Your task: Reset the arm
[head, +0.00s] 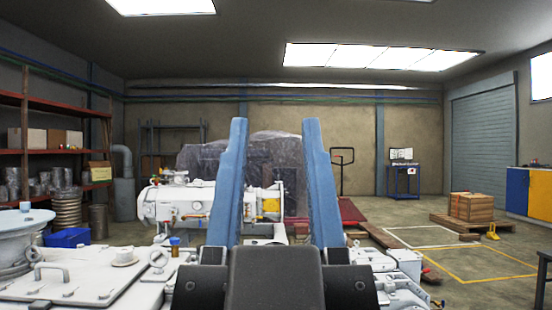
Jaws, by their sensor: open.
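My gripper (275,125) fills the lower middle of the head view. Its two long blue fingers point up and away, wide apart, with nothing between them. The dark grey body of the gripper shows at the bottom edge. Behind the fingers stands a white machine (175,205) with pipes and fittings, and the fingers hide part of it. I cannot tell from this view how far the gripper is from the machine.
A white flat housing (85,282) with handles lies at the lower left. Red shelves (62,150) stand along the left wall. Wooden boxes (471,207) sit on a pallet at right. Open floor (400,215) with yellow markings lies at right.

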